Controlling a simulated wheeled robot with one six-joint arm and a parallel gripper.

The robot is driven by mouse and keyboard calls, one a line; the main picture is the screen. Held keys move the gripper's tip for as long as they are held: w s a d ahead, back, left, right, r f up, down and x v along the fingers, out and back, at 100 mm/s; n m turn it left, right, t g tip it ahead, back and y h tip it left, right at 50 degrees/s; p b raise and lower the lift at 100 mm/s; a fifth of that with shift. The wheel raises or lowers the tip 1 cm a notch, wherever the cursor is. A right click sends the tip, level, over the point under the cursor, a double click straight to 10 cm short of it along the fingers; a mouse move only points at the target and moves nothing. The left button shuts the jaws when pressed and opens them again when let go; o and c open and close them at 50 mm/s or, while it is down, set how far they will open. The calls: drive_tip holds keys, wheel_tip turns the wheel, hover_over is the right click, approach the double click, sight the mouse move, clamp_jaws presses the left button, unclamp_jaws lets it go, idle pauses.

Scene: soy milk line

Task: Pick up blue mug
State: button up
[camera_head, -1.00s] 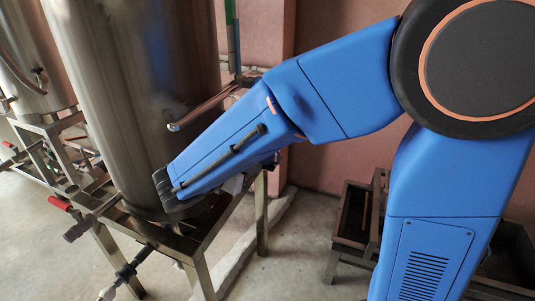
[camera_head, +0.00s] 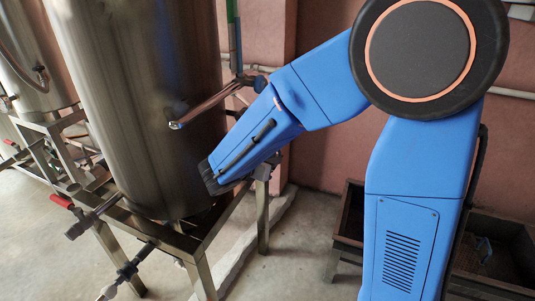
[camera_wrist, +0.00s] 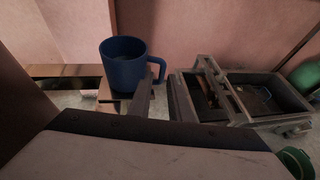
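The blue mug (camera_wrist: 122,68) stands upright in the wrist view, left of the middle, with its handle on its right side. It appears to rest on a narrow metal ledge (camera_wrist: 58,70). My gripper (camera_wrist: 161,97) shows as two dark fingers, spread apart with a gap between them. The mug's handle is just beyond this gap, close to the left finger; I cannot tell whether they touch. Nothing is visibly held. In the head view I cannot make out the mug, and my gripper is mostly hidden behind my blue arm.
A large steel tank (camera_head: 140,110) stands on a metal frame (camera_head: 205,240) close to my wrist. A metal pipe (camera_head: 205,105) sticks out from the tank near my forearm. Metal troughs (camera_wrist: 245,95) stand right of the mug. A pink wall (camera_wrist: 210,30) is behind.

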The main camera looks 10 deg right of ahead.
drive_tip(key=shift+x, duration=2.6)
drive_tip(key=shift+s+d, duration=0.1)
drive_tip(key=shift+s, duration=0.05)
clamp_jaws()
